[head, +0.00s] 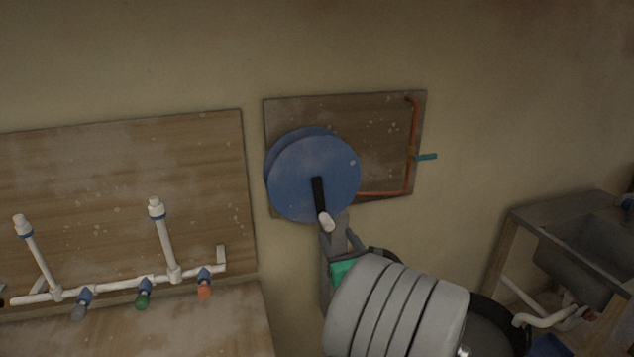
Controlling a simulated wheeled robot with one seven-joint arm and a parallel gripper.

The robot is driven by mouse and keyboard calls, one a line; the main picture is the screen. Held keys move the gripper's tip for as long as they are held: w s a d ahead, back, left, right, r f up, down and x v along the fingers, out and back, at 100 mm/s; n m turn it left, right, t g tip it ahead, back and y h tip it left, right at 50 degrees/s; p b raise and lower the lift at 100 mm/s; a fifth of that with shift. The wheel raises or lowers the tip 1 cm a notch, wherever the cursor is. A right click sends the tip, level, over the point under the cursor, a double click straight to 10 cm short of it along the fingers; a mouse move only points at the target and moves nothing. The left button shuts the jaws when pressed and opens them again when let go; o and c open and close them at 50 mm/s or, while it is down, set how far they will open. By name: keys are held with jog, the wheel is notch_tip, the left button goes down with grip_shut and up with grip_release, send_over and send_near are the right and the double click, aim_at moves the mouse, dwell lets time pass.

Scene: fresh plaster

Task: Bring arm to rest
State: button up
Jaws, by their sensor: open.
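My gripper (339,236) is in the lower middle of the head view, just below a blue wheel and in front of the wall. Its grey fingers look apart, with nothing seen between them. Behind the fingers is a green part of my arm (343,271), then large grey ribbed links (400,310) reaching to the lower right. The fingers overlap the wheel's lower edge in the picture, close to a white knob (326,222). I cannot tell whether they touch it. The arm hides the wall low in the middle.
The blue wheel (300,170) with a black crank (318,192) sits on a wooden board (380,125). Copper pipe with a teal lever (427,157) runs beside it. White pipes with coloured valves (115,286) stand at left. A grey sink (585,250) is at right.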

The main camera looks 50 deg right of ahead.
jog(key=shift+v, duration=1.15)
jog(key=w+a+f+n+g+y, duration=0.25)
jog(key=w+a+n+y, duration=0.25)
jog(key=a+n, duration=0.55)
jog(key=w+a+f+n+g+y, duration=0.2)
jog(key=w+a+f+n+y, duration=0.3)
jog(key=a+n, duration=0.6)
jog(key=s+a+r+n+g, duration=0.1)
jog(key=s+a+n+g, duration=0.2)
jog(key=s+a+n, duration=0.3)
jog(key=s+a+n+g+h, duration=0.1)
jog(key=s+a+n+g, duration=0.3)
jog(key=a+n, duration=0.6)
jog(key=s+n, duration=0.2)
jog(key=n, duration=0.2)
jog(key=shift+s+r, duration=0.2)
jog(key=shift+r, duration=0.15)
jog(key=shift+a+n, duration=0.15)
jog(key=shift+n, duration=0.1)
